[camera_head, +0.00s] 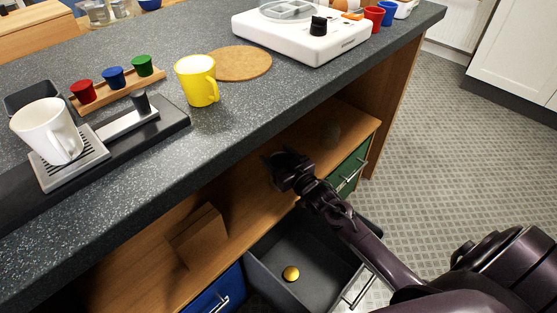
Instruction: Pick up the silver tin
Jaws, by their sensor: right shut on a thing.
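My right gripper (280,160) is in the space under the counter, above the wooden shelf (255,205). Its arm comes in from the lower right. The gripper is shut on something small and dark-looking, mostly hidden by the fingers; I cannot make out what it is. No silver tin can be clearly made out. My left gripper is not in view.
An open dark drawer (262,272) below holds a yellow ball (291,273). A brown block (199,236) stands on the shelf's left. The grey counter (150,160) overhangs; a yellow mug (197,82) and white mug (45,128) stand on it. Green drawer (348,170) and blue drawer (212,291) look shut.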

